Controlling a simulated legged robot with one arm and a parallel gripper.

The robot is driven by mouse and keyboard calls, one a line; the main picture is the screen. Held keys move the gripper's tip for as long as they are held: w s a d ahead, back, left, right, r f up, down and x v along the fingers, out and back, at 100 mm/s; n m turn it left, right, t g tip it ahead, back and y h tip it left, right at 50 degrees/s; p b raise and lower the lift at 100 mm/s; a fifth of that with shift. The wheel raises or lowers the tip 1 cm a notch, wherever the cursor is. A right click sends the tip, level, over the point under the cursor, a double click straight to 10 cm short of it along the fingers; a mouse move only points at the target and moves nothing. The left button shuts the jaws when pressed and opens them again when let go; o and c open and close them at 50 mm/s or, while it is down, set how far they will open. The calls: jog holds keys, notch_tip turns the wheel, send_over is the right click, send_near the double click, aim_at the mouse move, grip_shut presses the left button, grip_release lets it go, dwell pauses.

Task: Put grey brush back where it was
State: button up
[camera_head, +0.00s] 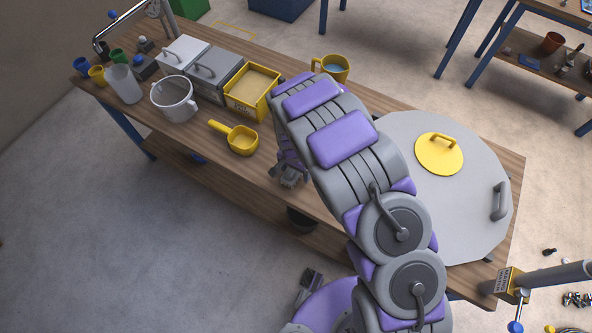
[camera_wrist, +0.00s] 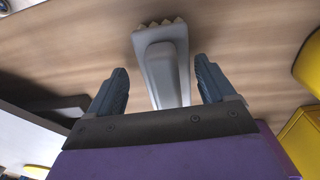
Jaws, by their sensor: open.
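A light grey tool with a jagged, pale-tipped end and a narrow handle, which looks like the grey brush (camera_wrist: 160,62), lies against the wooden tabletop in the wrist view. My gripper (camera_wrist: 161,66) is open, with one finger on each side of its handle. I see gaps between the fingers and the handle. In the head view my gripper (camera_head: 290,180) is low at the table's front edge, partly hidden by my arm, and the brush cannot be made out clearly there. A dark-ended, brush-like item (camera_head: 309,281) shows below the table, beside my purple base.
A yellow scoop (camera_head: 240,137), a white pot (camera_head: 174,99), a yellow bin (camera_head: 251,90) and grey boxes (camera_head: 214,72) stand left of my arm on the table (camera_head: 215,150). A yellow mug (camera_head: 333,67) is behind. A large grey disc-shaped lid (camera_head: 455,190) covers the right end.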

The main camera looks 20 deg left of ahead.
notch_tip(320, 180, up, 11)
jog(key=shift+a+r+p, duration=0.1)
jog(key=shift+r+p, duration=0.05)
jog(key=shift+p, duration=0.65)
jog(key=shift+r, duration=0.1)
jog(key=shift+a, duration=0.3)
jog(key=shift+w+r, duration=0.1)
jog(key=shift+w, duration=0.05)
jog(key=s+d+r, duration=0.2)
jog(key=d+r, duration=0.7)
jog(key=d, duration=0.2)
jog(key=s+d+r, duration=0.1)
jog(key=d+r, duration=0.8)
jog(key=d, duration=0.3)
jog(key=s+d+r, duration=0.2)
jog(key=s+d, duration=0.2)
jog(key=s, duration=0.3)
jog(key=s+d+r+g, duration=0.1)
jog(key=s+d+r, duration=0.1)
jog(key=s+d, duration=0.2)
jog(key=s+d+r+n, duration=0.1)
jog(key=s+d+r, duration=0.2)
jog(key=s, duration=0.7)
jog(key=shift+s+d+g, duration=0.3)
jog(key=shift+d+g, duration=0.1)
jog(key=shift+d, duration=0.2)
